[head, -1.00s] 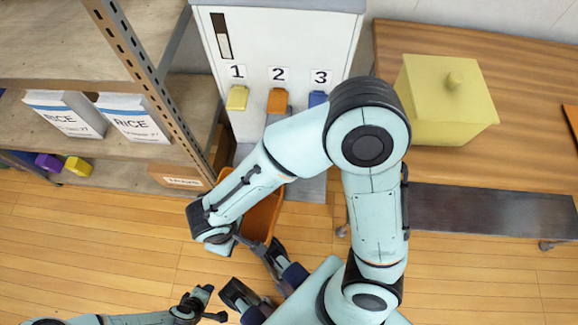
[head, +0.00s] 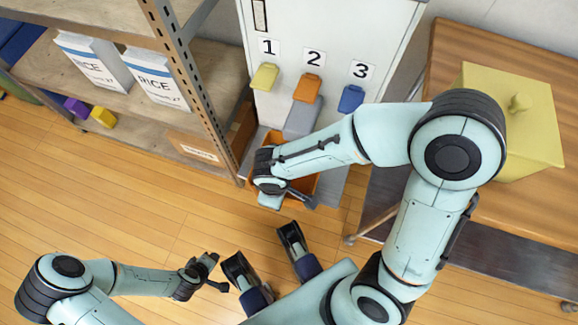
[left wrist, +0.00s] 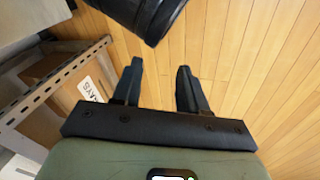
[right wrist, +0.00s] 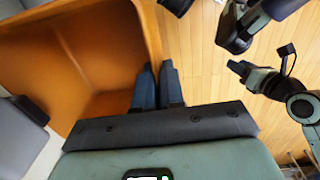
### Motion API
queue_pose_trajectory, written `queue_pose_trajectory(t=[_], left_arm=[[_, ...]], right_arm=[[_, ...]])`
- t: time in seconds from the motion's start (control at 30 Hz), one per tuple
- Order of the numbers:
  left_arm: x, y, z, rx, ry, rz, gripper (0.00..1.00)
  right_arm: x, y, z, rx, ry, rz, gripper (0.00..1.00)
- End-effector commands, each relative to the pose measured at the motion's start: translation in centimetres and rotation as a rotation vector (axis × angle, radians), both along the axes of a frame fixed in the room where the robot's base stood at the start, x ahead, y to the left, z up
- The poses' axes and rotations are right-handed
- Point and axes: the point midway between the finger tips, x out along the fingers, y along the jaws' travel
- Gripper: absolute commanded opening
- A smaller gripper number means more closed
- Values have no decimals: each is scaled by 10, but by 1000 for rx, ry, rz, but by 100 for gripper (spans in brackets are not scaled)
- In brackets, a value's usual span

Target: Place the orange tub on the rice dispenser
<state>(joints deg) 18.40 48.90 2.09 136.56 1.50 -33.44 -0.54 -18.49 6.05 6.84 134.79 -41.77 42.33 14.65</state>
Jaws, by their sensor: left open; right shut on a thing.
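The orange tub (head: 306,186) is at the foot of the white rice dispenser (head: 330,30), over its grey base plate (head: 332,186). My right forearm and hand hide much of it; whether it rests on the plate I cannot tell. In the right wrist view, the tub (right wrist: 95,60) looks empty inside, and my right gripper (right wrist: 157,72) is shut on its side wall. My left gripper (head: 214,268) is open and empty over the floor, left of and nearer than the tub. It also shows open in the left wrist view (left wrist: 158,75).
The dispenser has yellow (head: 264,77), orange (head: 307,87) and blue (head: 351,98) levers numbered 1 to 3. A metal shelf (head: 180,75) with rice bags (head: 158,78) stands left. A wooden table (head: 500,225) with a yellow lidded box (head: 510,120) stands right. Floor at left is clear.

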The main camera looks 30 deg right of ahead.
Motion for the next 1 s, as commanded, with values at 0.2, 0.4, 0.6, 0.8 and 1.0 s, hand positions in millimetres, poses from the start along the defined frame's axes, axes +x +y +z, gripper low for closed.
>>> queue_pose_trajectory(t=[0.2, 0.4, 0.6, 0.8, 1.0], left_arm=[[-1, 0, 0, -1, 2, -1, 43], [7, 4, -7, 9, -17, 8, 43], [13, 8, -12, 19, -33, 15, 43], [-7, 11, -34, 17, 35, 18, 43], [-30, 14, -53, 13, 114, 21, 43]], right_arm=[[38, -44, 0, -1, -2, -7, 0], [52, -61, -14, -1, 4, 3, 0], [52, -60, -25, 1, 1, 2, 0], [51, -60, -52, -1, 4, 2, 0], [54, -63, -72, 1, 1, 0, 0]])
